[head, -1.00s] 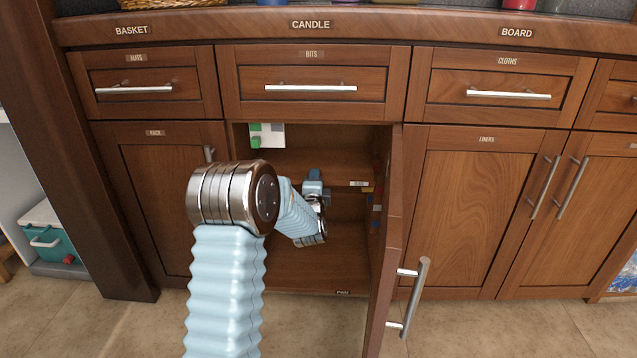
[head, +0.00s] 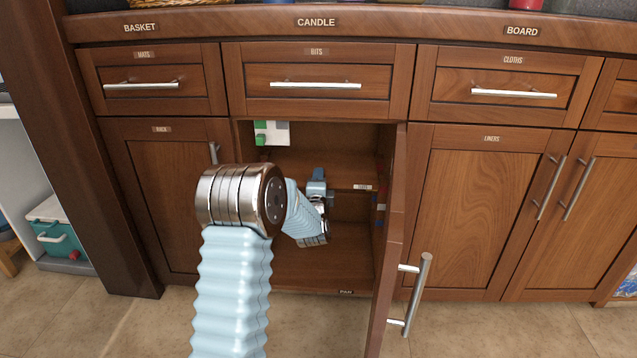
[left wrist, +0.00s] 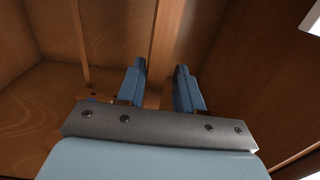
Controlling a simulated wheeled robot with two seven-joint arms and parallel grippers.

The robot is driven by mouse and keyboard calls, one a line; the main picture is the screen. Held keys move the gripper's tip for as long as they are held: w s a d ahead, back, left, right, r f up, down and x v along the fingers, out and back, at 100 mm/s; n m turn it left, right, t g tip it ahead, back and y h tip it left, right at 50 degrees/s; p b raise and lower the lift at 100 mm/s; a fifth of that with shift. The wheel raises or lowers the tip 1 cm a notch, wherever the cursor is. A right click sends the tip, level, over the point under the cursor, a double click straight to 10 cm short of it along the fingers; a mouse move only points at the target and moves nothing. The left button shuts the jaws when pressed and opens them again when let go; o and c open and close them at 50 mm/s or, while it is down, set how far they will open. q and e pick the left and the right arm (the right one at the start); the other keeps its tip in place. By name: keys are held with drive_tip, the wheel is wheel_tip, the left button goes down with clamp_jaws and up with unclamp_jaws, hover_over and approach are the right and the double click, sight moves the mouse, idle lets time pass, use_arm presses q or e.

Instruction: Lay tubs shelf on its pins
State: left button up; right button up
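The tubs shelf (head: 345,187) is a brown wooden board inside the open cabinet, with a small white label on its front edge at the right. My left gripper (head: 317,178) reaches into the cabinet at that front edge. My right gripper is out of view.
The cabinet door (head: 393,250) stands open to the right. A white panel with green pieces (head: 271,133) is at the cabinet's upper left. Small coloured items sit on the door's inner side. A closed drawer (head: 316,84) is above, and the cabinet floor (head: 310,272) looks clear.

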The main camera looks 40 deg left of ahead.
use_arm(q)
drive_tip(key=shift+o, duration=1.1)
drive_tip(key=shift+f, duration=0.15)
drive_tip(key=shift+s+d, duration=0.1)
drive_tip(key=shift+s, duration=0.05)
drive_tip(key=p+v, duration=0.1)
drive_tip(key=v, duration=1.2)
drive_tip(key=shift+s+p, duration=0.25)
drive_tip(key=shift+p, duration=0.05)
drive_tip(key=shift+d, duration=0.1)
